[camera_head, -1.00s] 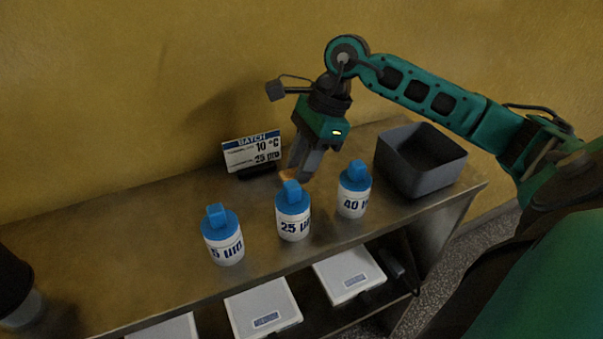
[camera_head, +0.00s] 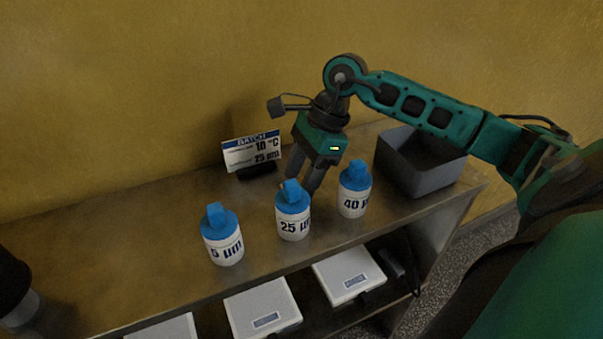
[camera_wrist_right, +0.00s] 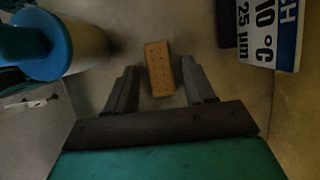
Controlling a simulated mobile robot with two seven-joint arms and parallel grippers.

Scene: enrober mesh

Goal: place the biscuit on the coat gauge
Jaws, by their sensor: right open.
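The biscuit (camera_wrist_right: 159,68) is a tan rectangle with small holes, shown in the right wrist view. It lies beyond and roughly between the fingertips of my right gripper (camera_wrist_right: 160,85), with a gap to each finger. In the head view, my right gripper (camera_head: 304,184) points down at the table behind the 25 µm jar (camera_head: 293,213), open and empty. That jar hides most of the biscuit there. I cannot tell which thing is the coat gauge; white flat devices with small displays (camera_head: 347,271) sit on the lower shelf. My left gripper is not in view.
Blue-capped jars marked 5 µm (camera_head: 224,240) and 40 µm (camera_head: 353,198) flank the 25 µm one. A batch sign (camera_head: 252,153) reading 10 °C and 25 µm stands behind. A grey bin (camera_head: 421,181) is at right. The table's left part (camera_head: 110,245) is clear.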

